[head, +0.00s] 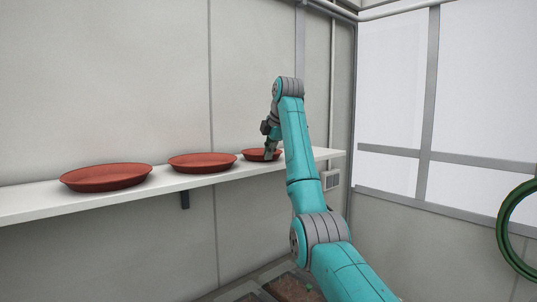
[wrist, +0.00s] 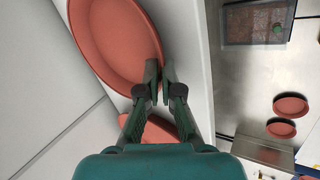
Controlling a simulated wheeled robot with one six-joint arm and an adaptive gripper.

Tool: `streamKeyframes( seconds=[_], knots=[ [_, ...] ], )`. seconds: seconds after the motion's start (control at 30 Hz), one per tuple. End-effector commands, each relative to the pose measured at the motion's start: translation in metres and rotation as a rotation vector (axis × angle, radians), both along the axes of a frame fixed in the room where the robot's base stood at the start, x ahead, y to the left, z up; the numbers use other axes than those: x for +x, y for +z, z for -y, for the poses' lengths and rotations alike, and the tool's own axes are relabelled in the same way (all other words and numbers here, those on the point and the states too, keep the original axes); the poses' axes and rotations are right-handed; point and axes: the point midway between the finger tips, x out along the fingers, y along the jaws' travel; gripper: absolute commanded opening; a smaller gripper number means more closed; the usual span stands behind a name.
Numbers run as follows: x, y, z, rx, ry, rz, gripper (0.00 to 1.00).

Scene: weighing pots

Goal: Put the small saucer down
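The small saucer (head: 251,153) is brick red and lies level at the right part of the white shelf (head: 222,177), at the shelf's surface; I cannot tell whether it touches it. In the wrist view the small saucer (wrist: 112,40) fills the upper left. My gripper (wrist: 160,76) has its fingers close together on the saucer's near rim, one inside and one outside, so it appears shut on the rim. In the head view my gripper (head: 268,154) comes down onto the saucer's front right, partly hiding it.
A medium saucer (head: 202,162) and a large saucer (head: 106,177) stand to the left on the shelf. Part of another saucer (wrist: 158,129) shows beneath my gripper. The wall is close behind. A brown-filled tray (wrist: 258,20) and red dishes (wrist: 290,105) lie lower. A green ring (head: 508,228) is at right.

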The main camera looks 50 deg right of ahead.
Motion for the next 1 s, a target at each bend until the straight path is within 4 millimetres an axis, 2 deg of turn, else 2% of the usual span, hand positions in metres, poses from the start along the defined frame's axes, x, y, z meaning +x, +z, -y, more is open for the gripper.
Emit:
streamKeyframes(
  seconds=[0.4, 0.5, 0.53, 0.83, 1.0],
  knots=[
    [0.0, -0.005, 0.0, 0.0, 0.0, 0.0, 0.0],
    [0.0, -0.005, 0.0, 0.0, 0.0, 0.001, 0.26],
    [0.0, -0.005, 0.0, 0.0, 0.0, 0.0, 0.31],
    [0.0, -0.004, 0.0, 0.0, 0.0, 0.0, 0.31],
    [0.005, 0.006, -0.006, -0.001, 0.001, 0.001, 0.31]
  ],
)
